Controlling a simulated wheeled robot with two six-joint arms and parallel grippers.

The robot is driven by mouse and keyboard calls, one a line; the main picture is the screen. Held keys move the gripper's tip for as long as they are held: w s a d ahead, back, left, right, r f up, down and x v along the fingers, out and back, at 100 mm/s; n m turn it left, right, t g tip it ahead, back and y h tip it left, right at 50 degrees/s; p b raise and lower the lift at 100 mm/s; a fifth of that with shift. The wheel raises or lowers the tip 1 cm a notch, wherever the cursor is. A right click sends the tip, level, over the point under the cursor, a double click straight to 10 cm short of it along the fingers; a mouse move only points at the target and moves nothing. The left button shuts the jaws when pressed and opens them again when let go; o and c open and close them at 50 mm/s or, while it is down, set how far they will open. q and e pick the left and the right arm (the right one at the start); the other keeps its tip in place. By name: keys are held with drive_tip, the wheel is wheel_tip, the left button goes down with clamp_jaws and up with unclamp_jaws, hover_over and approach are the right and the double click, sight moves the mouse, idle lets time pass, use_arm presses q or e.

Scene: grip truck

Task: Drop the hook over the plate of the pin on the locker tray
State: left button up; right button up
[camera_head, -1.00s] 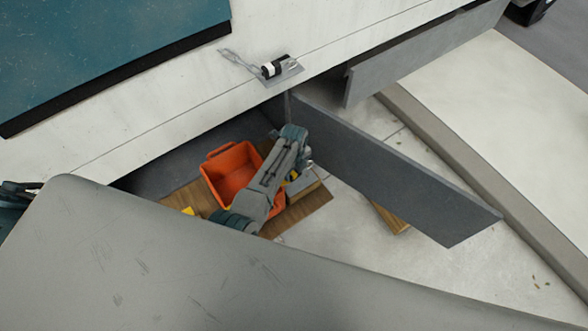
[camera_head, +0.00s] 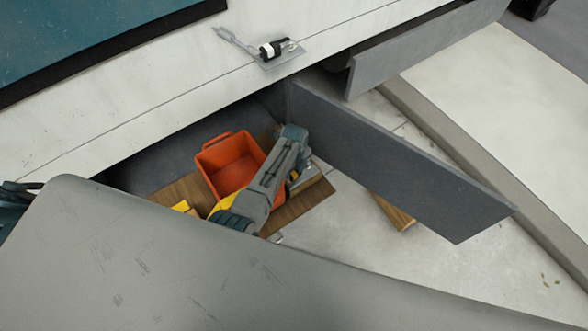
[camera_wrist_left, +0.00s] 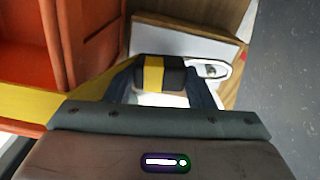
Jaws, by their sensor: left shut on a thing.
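My left gripper (camera_head: 302,172) is over the right part of the wooden locker tray (camera_head: 310,203), beside the orange bin (camera_head: 228,163). In the left wrist view, the left gripper (camera_wrist_left: 165,88) is shut on a black grip with a yellow band (camera_wrist_left: 153,74). A bright metal loop (camera_wrist_left: 212,71) lies just right of the grip, by a pale plate (camera_wrist_left: 185,42). The gripper hides much of the hook and pin, so I cannot tell whether hook and plate touch. My right gripper is not in view.
A grey locker door (camera_head: 390,165) stands open to the right of the tray. A latch with a black and white grip (camera_head: 274,50) is on the white truck side. A yellow item (camera_head: 181,206) lies left of the bin. Pale floor (camera_head: 335,255) is clear.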

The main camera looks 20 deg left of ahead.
use_arm(q)
drive_tip(key=shift+f, duration=0.45)
drive_tip(key=shift+f+b, duration=0.25)
drive_tip(key=shift+b, duration=0.05)
drive_tip(key=o, duration=1.1)
wheel_tip(320, 180, up, 11)
drive_tip(key=shift+p, duration=0.45)
drive_tip(key=shift+f, duration=0.1)
